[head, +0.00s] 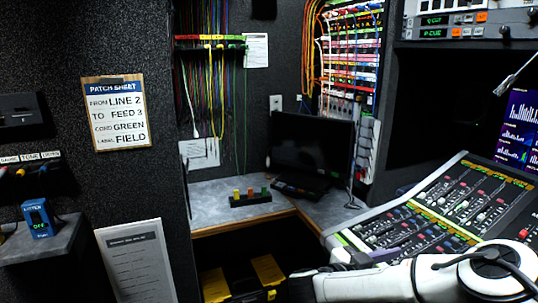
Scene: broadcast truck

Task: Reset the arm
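My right arm (440,279) is white with black cables and reaches in from the lower right, in front of the mixing console. Its far end, with a dark part that seems to be my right gripper (303,286), is at the bottom edge. The fingers are too dark to make out, so I cannot tell whether they are open or shut. My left arm and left gripper are out of view.
The sloped mixing console (450,205) fills the right side. A corner desk (215,203) holds a dark monitor (308,147) and a block with coloured pieces (250,197). A patch sheet (115,112) hangs left. A blue tester (39,219) sits on a left shelf.

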